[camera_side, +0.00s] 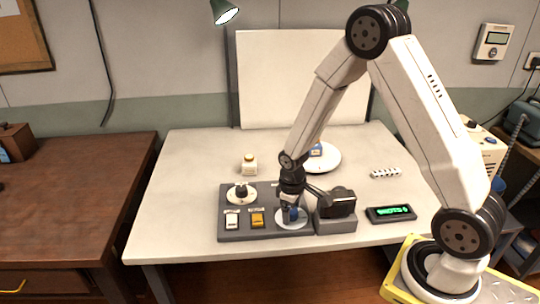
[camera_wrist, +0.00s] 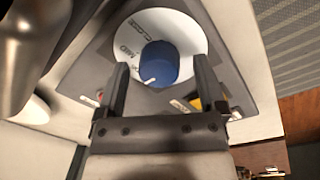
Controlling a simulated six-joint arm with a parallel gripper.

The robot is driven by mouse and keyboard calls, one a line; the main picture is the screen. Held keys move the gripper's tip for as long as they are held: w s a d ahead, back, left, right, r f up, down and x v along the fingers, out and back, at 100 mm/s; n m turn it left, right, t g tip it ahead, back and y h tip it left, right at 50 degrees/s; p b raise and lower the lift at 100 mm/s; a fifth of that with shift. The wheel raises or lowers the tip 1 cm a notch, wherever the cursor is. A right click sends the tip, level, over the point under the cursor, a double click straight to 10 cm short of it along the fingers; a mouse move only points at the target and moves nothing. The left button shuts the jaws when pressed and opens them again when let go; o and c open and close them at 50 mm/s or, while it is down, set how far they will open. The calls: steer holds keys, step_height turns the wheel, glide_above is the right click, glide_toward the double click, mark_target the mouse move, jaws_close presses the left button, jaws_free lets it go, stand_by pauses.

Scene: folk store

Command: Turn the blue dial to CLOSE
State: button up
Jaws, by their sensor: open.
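The blue dial (camera_wrist: 158,62) sits on a white disc (camera_wrist: 190,36) printed with MID and CLOSE in the wrist view. A short white mark shows on the dial's lower-left edge, away from the CLOSE lettering. In the side view the blue dial (camera_side: 292,214) is at the right part of the grey panel (camera_side: 270,233), partly hidden by my gripper. My gripper (camera_wrist: 161,66) is open, its two dark fingers apart, one to each side of the dial in the wrist picture. I cannot tell whether they touch it. My gripper also shows in the side view (camera_side: 291,204), pointing down over the dial.
The panel also has a black knob (camera_side: 241,190), a white switch (camera_side: 232,220) and an orange switch (camera_side: 257,219). A black device on a grey block (camera_side: 336,225) stands close on the right. A display (camera_side: 391,213) lies farther right. The table's left side is clear.

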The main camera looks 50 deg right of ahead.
steer(key=shift+f, duration=0.1)
steer(key=shift+c, duration=0.3)
jaws_close()
steer(key=shift+m, duration=0.4)
steer(key=m, duration=0.9)
steer(key=shift+g, duration=0.3)
steer(key=m, duration=0.5)
steer(key=shift+w, duration=0.1)
steer(key=shift+m+y, duration=0.3)
steer(key=shift+m, duration=2.2)
